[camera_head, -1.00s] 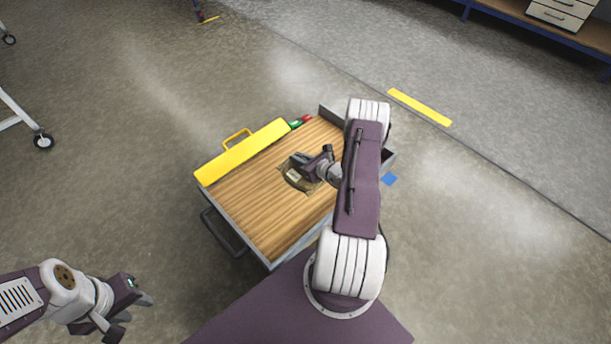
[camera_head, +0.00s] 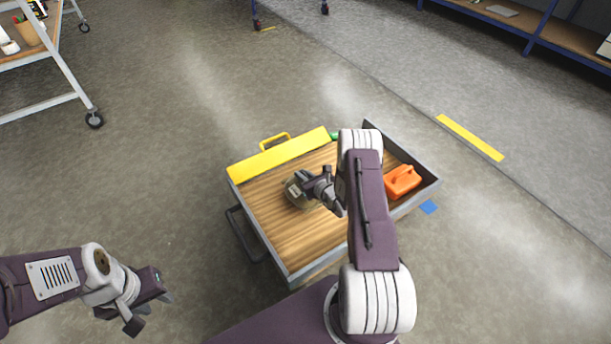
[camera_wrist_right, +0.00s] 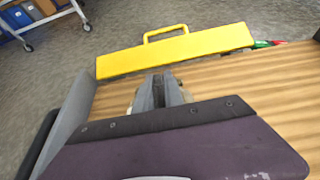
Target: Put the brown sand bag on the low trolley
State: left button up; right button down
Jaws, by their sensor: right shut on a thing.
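The brown sand bag (camera_head: 294,191) is over the wooden deck of the low trolley (camera_head: 290,238), left of its middle. I cannot tell whether it touches the deck. My right gripper (camera_head: 306,186) is shut on the bag and hides part of it. In the right wrist view, the gripper fingers (camera_wrist_right: 159,92) are close together and only small pale edges of the bag show around them. The trolley deck (camera_wrist_right: 270,80) also shows there. My left gripper (camera_head: 152,311) is open and empty, over the floor at the lower left, away from the trolley.
A yellow bar-shaped thing with a handle (camera_head: 280,155) lies along the trolley's far left edge. An orange canister (camera_head: 402,181) stands at the trolley's right end. A wheeled white-legged table (camera_head: 70,75) is at the upper left. The front deck is clear.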

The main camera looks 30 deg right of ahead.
notch_tip(320, 180, down, 4)
jog(key=shift+r+b, duration=0.25)
jog(key=shift+b, duration=0.85)
jog(key=shift+r, duration=0.15)
jog(key=c, duration=1.5)
grip_release()
jog(key=shift+f, duration=0.2)
jog(key=shift+o, duration=0.2)
